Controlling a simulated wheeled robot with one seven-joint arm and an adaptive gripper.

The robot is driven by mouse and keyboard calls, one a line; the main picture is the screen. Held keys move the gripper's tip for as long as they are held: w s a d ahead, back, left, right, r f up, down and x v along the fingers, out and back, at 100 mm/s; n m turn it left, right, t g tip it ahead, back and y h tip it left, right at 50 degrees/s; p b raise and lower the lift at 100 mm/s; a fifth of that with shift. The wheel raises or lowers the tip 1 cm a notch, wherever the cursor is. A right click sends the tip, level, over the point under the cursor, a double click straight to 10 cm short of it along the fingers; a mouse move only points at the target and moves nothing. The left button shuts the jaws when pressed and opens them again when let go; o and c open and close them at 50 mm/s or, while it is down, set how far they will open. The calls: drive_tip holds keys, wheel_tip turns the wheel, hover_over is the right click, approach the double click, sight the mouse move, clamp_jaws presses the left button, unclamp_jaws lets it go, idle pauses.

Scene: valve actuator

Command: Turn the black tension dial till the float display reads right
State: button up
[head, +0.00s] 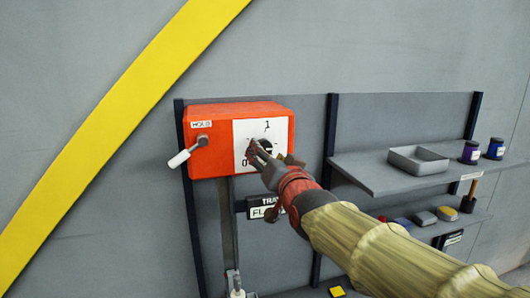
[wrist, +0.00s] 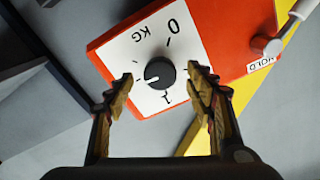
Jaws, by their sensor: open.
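The black dial (wrist: 160,73) sits on a white scale plate (wrist: 126,46) marked 0, 1 and KG, on the front of an orange box (wrist: 228,28). Its pale pointer line is toward the left in the wrist view. My gripper (wrist: 162,82) is open, with one finger on each side of the dial; I cannot tell if either touches it. In the head view my gripper (head: 258,152) is in front of the white plate (head: 278,128) and partly covers the dial. No float reading is legible; a partly hidden label plate (head: 262,201) is below the box.
A white-handled lever (head: 183,156) sticks out at the box's left, by a HOLD label. To the right, a shelf (head: 370,178) bears a grey tray (head: 418,160) and two jars (head: 471,152). A lower shelf holds small items. Dark posts (head: 332,130) frame the wall panel.

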drive_tip(key=v, duration=0.9)
drive_tip(key=s+d+f+n+g+h+b, duration=0.1)
drive_tip(key=s+f+n+g, duration=0.15)
drive_tip(key=f, duration=0.65)
drive_tip(key=s+f+n+g+b, duration=0.1)
drive_tip(key=s+f+g, duration=0.3)
drive_tip(key=f, duration=0.6)
drive_tip(key=s+d+f+g+h+b, duration=0.1)
drive_tip(key=s+d+f+b, duration=0.4)
drive_tip(key=f, duration=0.5)
drive_tip(key=s+d+f+m+g+h+b, duration=0.1)
drive_tip(key=s+d+f+b, duration=0.4)
drive_tip(key=f, duration=0.5)
drive_tip(key=s+d+f+g+h+b, duration=0.2)
drive_tip(key=s+d+f+b, duration=0.3)
drive_tip(key=s+f+b, duration=0.3)
wheel_tip(320, 180, down, 2)
drive_tip(key=shift+s+d+f+g, duration=0.15)
drive_tip(key=shift+s+g, duration=0.5)
drive_tip(key=shift+s, duration=0.5)
drive_tip(key=shift+m, duration=0.25)
drive_tip(key=shift+c, duration=0.3)
